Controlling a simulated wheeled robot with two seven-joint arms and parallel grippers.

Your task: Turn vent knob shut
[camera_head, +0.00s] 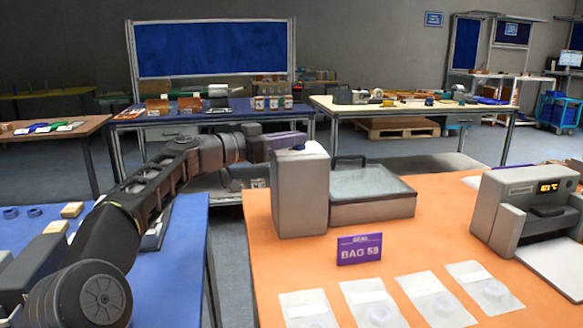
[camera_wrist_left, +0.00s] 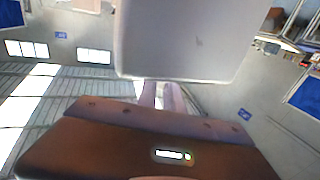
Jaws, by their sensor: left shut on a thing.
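A tall grey upright unit (camera_head: 300,195) stands at the back left of the orange table. My left arm reaches in from the left, and my left gripper (camera_head: 292,144) is at the top of this unit. A small blue part, likely the vent knob (camera_head: 299,147), shows at its fingertips. The gripper is shut on it. In the left wrist view the unit's pale grey body (camera_wrist_left: 185,40) fills the top. The purple fingers (camera_wrist_left: 160,95) run up behind its edge, so their tips and the grip are hidden there. The knob's turned angle cannot be told. My right gripper is not in view.
A grey box with a clear lid (camera_head: 370,190) stands right beside the unit. A grey machine with a display (camera_head: 530,210) is at right. The table's middle is clear.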

